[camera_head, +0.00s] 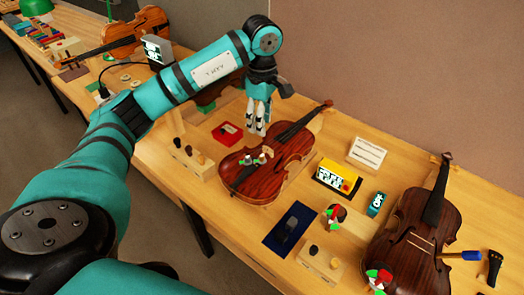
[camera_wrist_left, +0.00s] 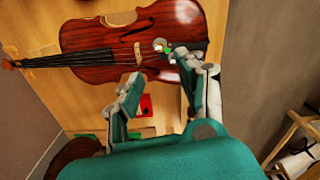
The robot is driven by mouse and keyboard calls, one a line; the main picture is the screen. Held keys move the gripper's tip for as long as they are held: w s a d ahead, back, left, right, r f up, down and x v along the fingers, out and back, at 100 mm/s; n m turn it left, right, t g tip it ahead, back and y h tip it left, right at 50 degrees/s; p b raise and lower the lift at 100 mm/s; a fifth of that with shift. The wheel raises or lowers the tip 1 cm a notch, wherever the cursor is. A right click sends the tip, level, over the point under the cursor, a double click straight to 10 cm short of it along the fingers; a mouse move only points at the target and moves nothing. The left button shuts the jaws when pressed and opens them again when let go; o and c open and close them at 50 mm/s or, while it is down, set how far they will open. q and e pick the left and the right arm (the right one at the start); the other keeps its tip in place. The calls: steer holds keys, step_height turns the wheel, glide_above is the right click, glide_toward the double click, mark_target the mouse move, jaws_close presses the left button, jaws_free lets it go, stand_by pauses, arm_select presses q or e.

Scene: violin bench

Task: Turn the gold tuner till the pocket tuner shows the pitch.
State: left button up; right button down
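A red-brown violin (camera_head: 258,184) lies face up in the middle of the bench, and it fills the upper part of the left wrist view (camera_wrist_left: 90,38). I cannot tell which is gold. My left gripper (camera_head: 257,128) hangs above the violin, near its neck end and the knobs. In the left wrist view its fingers (camera_wrist_left: 158,80) are apart with nothing between them. A small teal device with a lit face (camera_head: 376,204), possibly the pocket tuner, stands to the right; its reading is illegible.
A yellow box (camera_head: 337,178), a white card (camera_head: 366,154) and a dark blue mat (camera_head: 291,229) lie between. A red tray (camera_head: 227,132) and a wooden peg block (camera_head: 192,157) are left of the middle violin.

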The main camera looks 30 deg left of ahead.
mark_target(262, 156)
arm_select(q)
step_height(262, 156, down, 12)
steer(key=p, duration=0.3)
steer(key=shift+f, duration=0.2)
jaws_close()
